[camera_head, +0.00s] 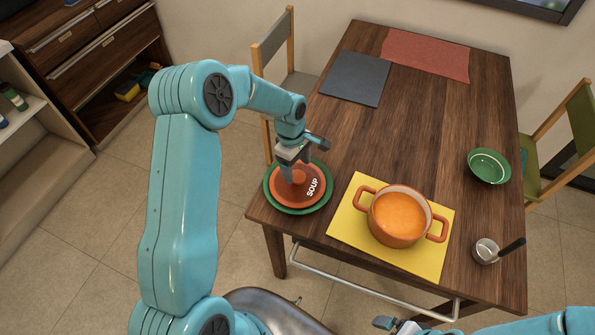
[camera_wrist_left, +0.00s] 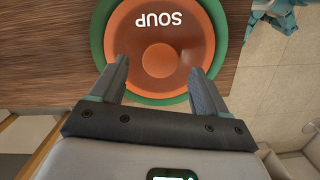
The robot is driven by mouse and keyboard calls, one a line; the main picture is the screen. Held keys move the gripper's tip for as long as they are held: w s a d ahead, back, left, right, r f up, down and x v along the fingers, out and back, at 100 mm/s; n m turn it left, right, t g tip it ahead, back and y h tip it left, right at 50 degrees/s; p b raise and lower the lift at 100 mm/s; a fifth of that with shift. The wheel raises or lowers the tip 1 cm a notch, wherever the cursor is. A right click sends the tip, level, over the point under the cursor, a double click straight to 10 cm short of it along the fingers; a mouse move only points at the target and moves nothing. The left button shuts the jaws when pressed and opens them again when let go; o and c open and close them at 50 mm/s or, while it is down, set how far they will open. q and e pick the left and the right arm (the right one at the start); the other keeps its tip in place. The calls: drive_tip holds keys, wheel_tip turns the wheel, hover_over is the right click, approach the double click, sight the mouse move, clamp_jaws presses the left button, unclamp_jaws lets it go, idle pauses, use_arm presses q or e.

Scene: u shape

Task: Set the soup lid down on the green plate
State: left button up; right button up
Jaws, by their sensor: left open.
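The orange soup lid (camera_head: 314,190), marked SOUP, lies on the green plate (camera_head: 297,210) near the table's left front corner. In the left wrist view the lid (camera_wrist_left: 195,48) sits inside the rim of the plate (camera_wrist_left: 97,40), with its round knob facing up. My left gripper (camera_head: 295,174) is right over the lid. In the left wrist view its fingers (camera_wrist_left: 160,80) are apart on either side of the knob, with gaps between them and the knob. My right gripper (camera_head: 390,323) shows only in part at the bottom edge, away from the lid.
An orange pot (camera_head: 395,238) of soup stands uncovered on a yellow mat (camera_head: 345,225) to the right. A ladle (camera_head: 487,250) and a green bowl (camera_head: 489,166) are farther right. Grey (camera_head: 355,78) and red (camera_head: 425,55) mats lie at the back. The table's middle is clear.

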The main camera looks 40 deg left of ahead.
sight(294, 173)
use_arm(q)
wheel_tip(294, 173, up, 9)
drive_tip(key=a+b, duration=0.1)
drive_tip(key=shift+s, duration=0.2)
idle(0.5)
